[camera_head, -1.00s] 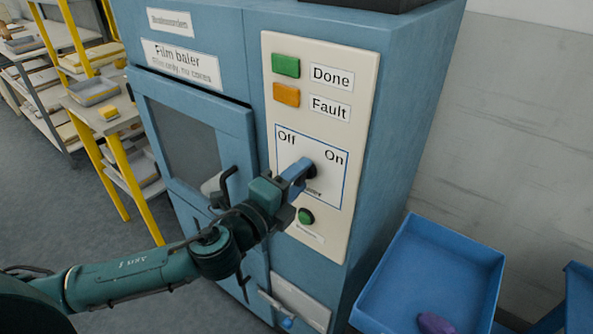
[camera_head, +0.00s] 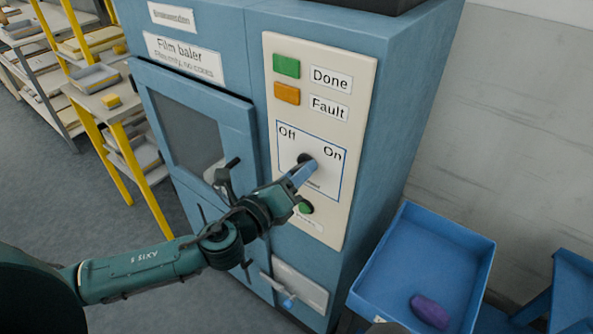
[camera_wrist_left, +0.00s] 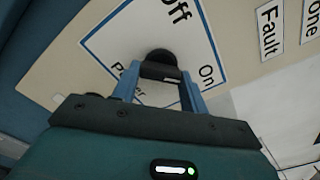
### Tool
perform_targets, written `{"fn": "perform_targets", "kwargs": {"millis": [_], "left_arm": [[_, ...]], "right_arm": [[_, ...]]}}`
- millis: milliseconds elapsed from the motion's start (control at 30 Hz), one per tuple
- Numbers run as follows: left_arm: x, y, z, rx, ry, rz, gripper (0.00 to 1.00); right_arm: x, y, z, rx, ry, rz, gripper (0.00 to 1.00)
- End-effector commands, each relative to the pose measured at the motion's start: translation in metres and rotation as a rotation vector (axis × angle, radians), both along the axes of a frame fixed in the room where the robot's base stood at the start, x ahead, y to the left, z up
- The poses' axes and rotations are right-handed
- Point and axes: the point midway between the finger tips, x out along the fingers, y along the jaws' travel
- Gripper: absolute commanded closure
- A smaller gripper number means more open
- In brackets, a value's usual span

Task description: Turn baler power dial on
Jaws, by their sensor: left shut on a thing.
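The black power dial (camera_head: 306,159) sits on the cream control panel (camera_head: 337,210) of the blue film baler, between the labels Off and On. In the left wrist view the dial (camera_wrist_left: 160,58) shows between the two blue fingers. My left gripper (camera_head: 303,170) is at the dial and shut on it; the wrist view shows the fingers (camera_wrist_left: 160,76) on either side of its bar. The fingers partly hide the dial in the head view, so its exact pointing is hard to read there. My right gripper is not in view.
A green Done lamp (camera_head: 286,65) and an orange Fault lamp (camera_head: 287,93) are above the dial. A green button (camera_head: 305,208) is just below it. A blue bin (camera_head: 462,246) with a purple roll (camera_head: 430,311) stands at right. Yellow-legged shelves (camera_head: 118,165) stand at left.

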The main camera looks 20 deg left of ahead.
Motion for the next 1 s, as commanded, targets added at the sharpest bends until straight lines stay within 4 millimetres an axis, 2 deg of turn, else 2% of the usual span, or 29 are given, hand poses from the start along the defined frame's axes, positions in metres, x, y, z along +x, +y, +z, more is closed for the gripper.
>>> {"fn": "perform_targets", "kwargs": {"millis": [467, 500, 733, 1000], "left_arm": [[0.0001, 0.0003, -0.0002, 0.015, -0.006, 0.001, 0.79], [0.0001, 0.0003, -0.0002, 0.015, -0.006, 0.001, 0.53], [0.0001, 0.0003, -0.0001, 0.013, -0.005, 0.0, 0.35], [-0.0015, 0.0008, -0.0006, 0.011, -0.004, 0.0, 0.35]], "right_arm": [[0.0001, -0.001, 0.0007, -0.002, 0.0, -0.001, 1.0], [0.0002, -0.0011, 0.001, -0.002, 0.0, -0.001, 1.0], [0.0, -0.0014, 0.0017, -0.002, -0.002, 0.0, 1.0], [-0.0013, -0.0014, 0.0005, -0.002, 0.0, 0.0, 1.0]]}}
